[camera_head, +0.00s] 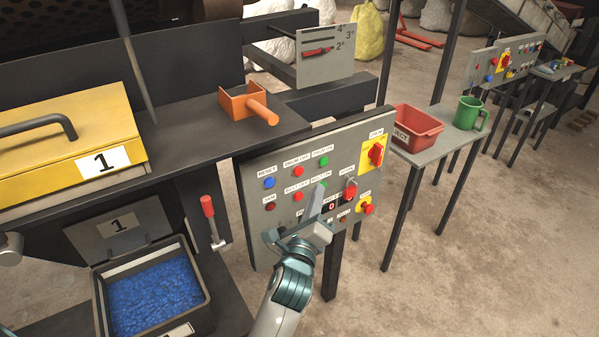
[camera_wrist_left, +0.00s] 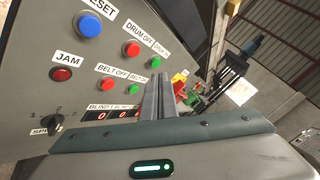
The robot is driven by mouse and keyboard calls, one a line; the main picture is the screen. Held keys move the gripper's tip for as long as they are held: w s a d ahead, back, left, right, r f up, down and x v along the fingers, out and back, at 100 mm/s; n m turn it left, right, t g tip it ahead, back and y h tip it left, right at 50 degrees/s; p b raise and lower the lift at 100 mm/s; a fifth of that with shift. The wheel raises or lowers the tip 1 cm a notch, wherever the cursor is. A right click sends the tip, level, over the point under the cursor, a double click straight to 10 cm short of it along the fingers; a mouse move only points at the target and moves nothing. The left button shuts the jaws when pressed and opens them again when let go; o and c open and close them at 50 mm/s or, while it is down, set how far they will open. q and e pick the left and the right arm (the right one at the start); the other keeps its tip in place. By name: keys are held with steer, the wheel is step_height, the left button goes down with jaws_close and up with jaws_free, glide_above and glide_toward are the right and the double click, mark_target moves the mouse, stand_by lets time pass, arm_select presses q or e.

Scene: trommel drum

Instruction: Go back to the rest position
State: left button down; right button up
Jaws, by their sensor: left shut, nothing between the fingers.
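My left gripper (camera_head: 317,198) is in front of the grey control panel (camera_head: 262,232). Its fingers are together with nothing between them. In the left wrist view the closed fingers (camera_wrist_left: 158,95) stand up in front of the panel's lower right part, beside the belt buttons and the red number display (camera_wrist_left: 112,115). I cannot tell whether the fingertips touch the panel. They hide part of the panel in the head view. The blue reset button (camera_head: 269,183) and the red drum-off button (camera_head: 297,171) show clear of the gripper. My right gripper is not in view.
Left of the panel are a red-handled lever (camera_head: 208,207), a bin of blue pieces (camera_head: 207,299) and a yellow lid (camera_head: 60,130). An orange scoop (camera_head: 238,103) lies on the dark ledge. A side table holds a red bin (camera_head: 418,143) and green mug (camera_head: 467,113). Floor at right is open.

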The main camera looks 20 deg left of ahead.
arm_select(q)
steer(key=shift+f, duration=0.1)
stand_by(0.3)
